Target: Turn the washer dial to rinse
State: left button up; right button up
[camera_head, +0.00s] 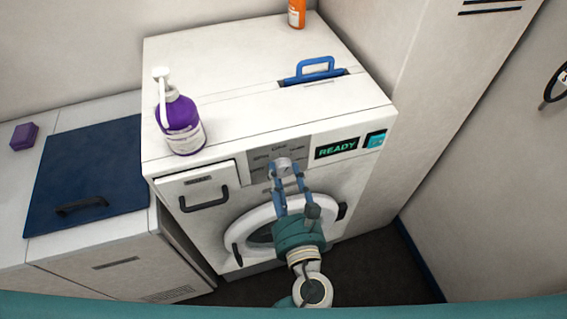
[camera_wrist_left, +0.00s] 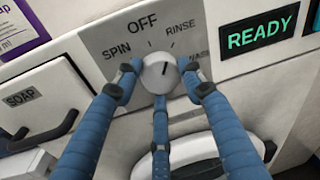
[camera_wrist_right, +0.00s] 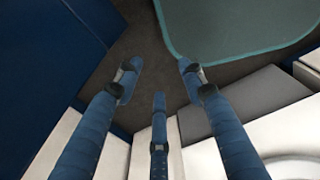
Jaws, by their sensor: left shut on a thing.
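The washer dial (camera_head: 282,165) is a round pale knob on a grey panel on the washer front (camera_head: 190,190). In the left wrist view the dial (camera_wrist_left: 158,76) has labels SPIN, OFF, RINSE and WASH around it. Its short dark mark points up and slightly right, roughly between the OFF and RINSE sides; the exact setting is hard to tell. My left gripper (camera_wrist_left: 162,80) is shut on the dial, with a finger at each side and a third below. My right gripper (camera_wrist_right: 158,75) is open and empty above dark floor, and is not visible in the head view.
A READY display (camera_head: 337,148) is right of the dial; a soap drawer (camera_head: 203,188) is left. A purple pump bottle (camera_head: 180,125), a blue handle (camera_head: 316,67) and an orange bottle (camera_head: 297,14) are on top of the washer. Walls stand close behind and right.

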pick_arm(q)
jog(key=shift+r+m+p, duration=0.2)
jog(key=shift+m+p, duration=0.6)
jog(key=shift+p, duration=0.3)
jog(key=shift+f+m+p, duration=0.15)
jog(key=shift+m+p, duration=0.25)
jog(key=shift+p, duration=0.1)
pick_arm(e)
jog(key=shift+r, duration=2.15)
jog(key=shift+d, duration=0.15)
pick_arm(q)
jog(key=o, duration=1.2)
jog(key=shift+c, duration=0.2)
pick_arm(e)
jog(key=shift+d, duration=0.1)
pick_arm(q)
jog(key=v, duration=1.2)
jog(key=shift+d, duration=0.15)
